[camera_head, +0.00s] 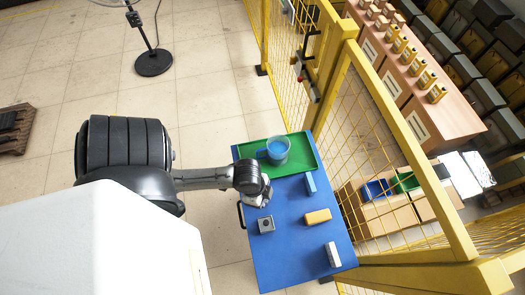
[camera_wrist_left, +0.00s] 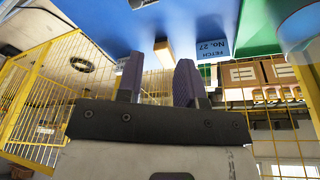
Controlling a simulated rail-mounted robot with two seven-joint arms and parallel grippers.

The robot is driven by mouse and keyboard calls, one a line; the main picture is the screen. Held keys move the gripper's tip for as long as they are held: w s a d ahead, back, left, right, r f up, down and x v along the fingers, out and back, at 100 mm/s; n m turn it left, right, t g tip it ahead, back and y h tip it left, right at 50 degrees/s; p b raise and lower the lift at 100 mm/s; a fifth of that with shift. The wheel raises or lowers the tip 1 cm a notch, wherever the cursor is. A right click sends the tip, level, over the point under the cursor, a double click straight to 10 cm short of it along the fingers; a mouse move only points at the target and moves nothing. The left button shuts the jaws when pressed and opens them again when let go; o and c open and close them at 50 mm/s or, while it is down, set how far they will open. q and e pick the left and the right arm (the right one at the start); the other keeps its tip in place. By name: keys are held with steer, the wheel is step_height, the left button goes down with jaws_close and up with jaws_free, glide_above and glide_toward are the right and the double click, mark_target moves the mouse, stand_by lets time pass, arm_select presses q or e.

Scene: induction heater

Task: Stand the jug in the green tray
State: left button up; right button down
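The jug (camera_head: 280,149) is clear with blue inside and a blue handle on its left side. It stands, seemingly upright, on the green tray (camera_head: 302,163) at the far end of the blue table. My left gripper (camera_head: 264,200) is in front of the tray, near the table's left edge, and apart from the jug. In the left wrist view, its two fingers (camera_wrist_left: 158,82) are spread with nothing held between them. The green tray also shows there (camera_wrist_left: 240,30); a pale blue shape at the upper right may be the jug. My right gripper is not in view.
On the blue table (camera_head: 287,255) are a blue block (camera_head: 310,183), a yellow block (camera_head: 317,216), a grey block (camera_head: 265,225) and a white block (camera_head: 333,254). A yellow mesh fence (camera_head: 357,125) runs along the right side. The table's near left part is clear.

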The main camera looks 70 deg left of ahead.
arm_select(q)
steer(key=d+r+n+t+y, duration=0.1)
steer(key=d+r+n, duration=0.2)
steer(key=r+n, duration=0.1)
steer(key=shift+s+d+r+n+t+y, duration=0.15)
steer(key=shift+s+r+n+t+y, duration=0.2)
steer(key=shift+r, duration=0.55)
steer(key=shift+w, duration=0.1)
step_height(320, 180, up, 9)
steer(key=p, duration=0.9)
steer(key=shift+r, duration=0.2)
